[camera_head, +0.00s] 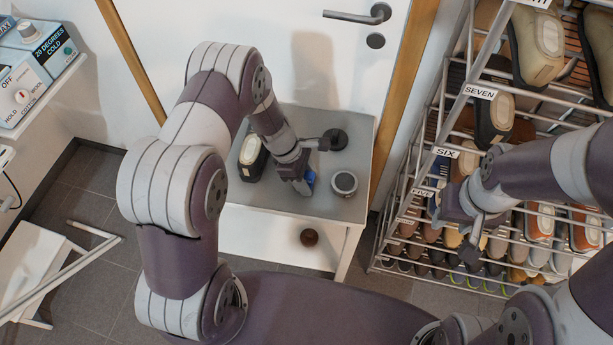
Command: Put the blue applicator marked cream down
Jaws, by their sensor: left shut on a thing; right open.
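The blue applicator (310,179) shows as a small patch of blue at the fingertips of my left gripper (304,185). That gripper is shut on it, low over the grey top of a small white cabinet (275,205). The fingers hide most of the applicator, and I cannot read any mark on it or tell whether it touches the top. A round tin with a grey lid (344,183) stands just right of it. My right gripper (466,236) is open and empty in front of the shoe rack at the right.
A shoe (252,158) stands on the cabinet's left part, and a dark round object (335,139) is at its back right. The wire shoe rack (436,165) with labelled tiers fills the right side. The cabinet's front right corner is clear. A white door stands behind.

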